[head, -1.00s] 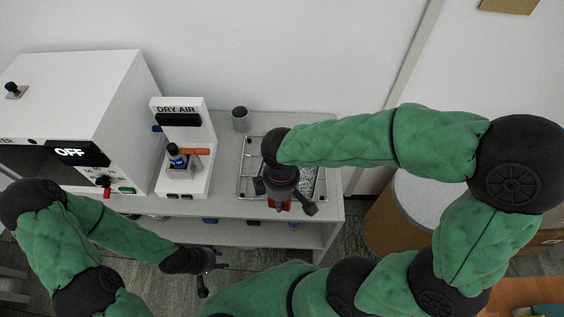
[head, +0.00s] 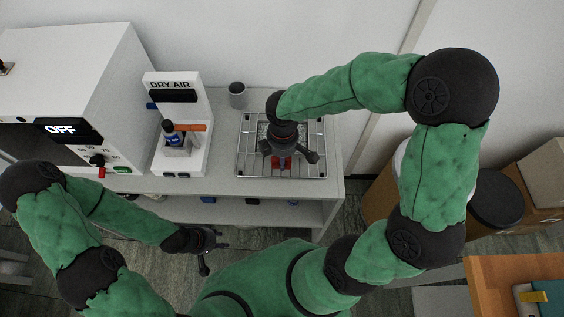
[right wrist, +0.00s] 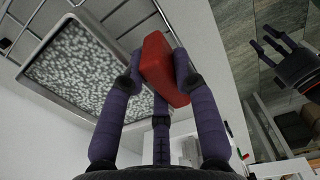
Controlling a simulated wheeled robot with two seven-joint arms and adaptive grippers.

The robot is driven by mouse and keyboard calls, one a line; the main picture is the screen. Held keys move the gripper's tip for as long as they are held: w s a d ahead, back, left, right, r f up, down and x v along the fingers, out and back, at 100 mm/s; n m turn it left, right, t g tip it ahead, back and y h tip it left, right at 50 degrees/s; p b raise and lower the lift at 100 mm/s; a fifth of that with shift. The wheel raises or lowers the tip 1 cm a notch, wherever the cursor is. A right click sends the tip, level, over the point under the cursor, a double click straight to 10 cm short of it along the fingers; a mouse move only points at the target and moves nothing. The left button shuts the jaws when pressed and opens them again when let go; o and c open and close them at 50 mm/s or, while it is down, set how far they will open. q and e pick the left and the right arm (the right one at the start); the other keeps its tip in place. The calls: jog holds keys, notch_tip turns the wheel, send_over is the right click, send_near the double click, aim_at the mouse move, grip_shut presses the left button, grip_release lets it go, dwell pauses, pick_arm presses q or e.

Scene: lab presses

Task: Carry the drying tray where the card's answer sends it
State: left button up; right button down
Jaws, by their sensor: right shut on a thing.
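The drying tray is a shallow metal tray (right wrist: 82,68) full of grey granules, with a red block handle (right wrist: 160,67) on its edge. My right gripper (head: 287,160) is shut on the red handle, which shows between its fingers in the right wrist view. In the head view the tray is mostly hidden under my right gripper, over the wire rack (head: 247,150) on the bench. I cannot tell whether the tray touches the rack. My left gripper (head: 212,248) is empty with fingers apart, low in front of the bench. No readable card shows.
A white oven (head: 75,75) reading OFF stands at the left. Beside it is a DRY AIR stand (head: 182,100) with a blue bottle (head: 172,132) and an orange lever (head: 190,128). A grey cup (head: 237,95) stands behind the rack. Boxes and a round bin are right of the bench.

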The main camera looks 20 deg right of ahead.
jog(key=shift+w+d+f, duration=0.2)
jog(key=shift+w+f, duration=0.35)
jog(key=shift+f, duration=0.1)
jog(key=shift+w+f+b, duration=0.2)
jog(key=shift+f+b, duration=0.55)
jog(key=shift+f, duration=1)
jog(key=shift+f, duration=0.15)
jog(key=c, duration=1)
grip_release()
jog(key=shift+o, duration=0.2)
notch_tip(320, 180, up, 12)
jog(key=p, duration=0.3)
